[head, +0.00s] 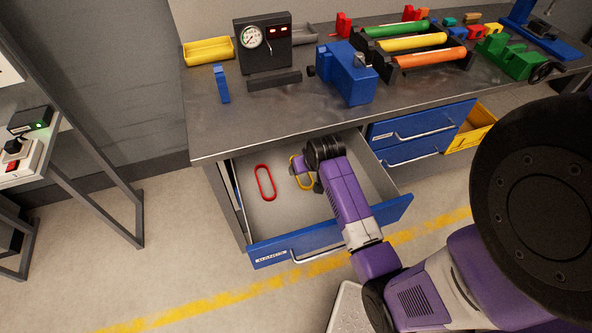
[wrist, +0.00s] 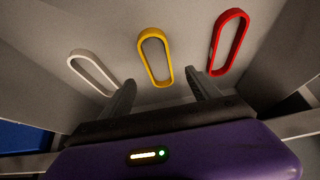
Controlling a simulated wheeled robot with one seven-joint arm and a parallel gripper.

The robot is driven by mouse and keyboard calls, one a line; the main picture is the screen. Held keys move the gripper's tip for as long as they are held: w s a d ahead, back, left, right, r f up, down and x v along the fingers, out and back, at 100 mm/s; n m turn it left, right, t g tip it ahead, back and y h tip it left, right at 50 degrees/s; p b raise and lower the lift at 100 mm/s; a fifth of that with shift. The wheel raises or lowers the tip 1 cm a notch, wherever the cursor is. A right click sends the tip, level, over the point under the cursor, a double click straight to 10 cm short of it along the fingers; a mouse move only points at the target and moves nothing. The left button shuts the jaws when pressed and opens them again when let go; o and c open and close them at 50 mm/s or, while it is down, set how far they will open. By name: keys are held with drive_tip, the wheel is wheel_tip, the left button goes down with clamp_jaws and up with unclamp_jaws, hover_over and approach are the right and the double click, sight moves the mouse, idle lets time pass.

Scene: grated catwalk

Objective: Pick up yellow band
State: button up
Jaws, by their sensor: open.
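The yellow band (wrist: 166,55), a long closed loop, lies in the open drawer (head: 285,214). In the head view the yellow band (head: 293,167) is partly hidden by my gripper (head: 306,176). My gripper is open and empty, reaching down into the drawer. In the wrist view the yellow band lies just ahead of and between the two fingertips (wrist: 161,80), with its near end in the gap. I cannot tell whether a finger touches it. A red band (head: 260,184) lies to its left in the head view.
In the wrist view the red band (wrist: 241,40) lies right of the yellow one and a white band (wrist: 84,69) left. The drawer walls and the workbench edge (head: 250,148) are close to my arm. Shut blue drawers (head: 420,124) stand to the right.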

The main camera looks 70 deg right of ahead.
sight(303, 176)
drive_tip(key=shift+x, duration=3.2)
drive_tip(key=shift+s+f, duration=0.1)
drive_tip(key=shift+s, duration=0.05)
drive_tip(key=c, duration=1.4)
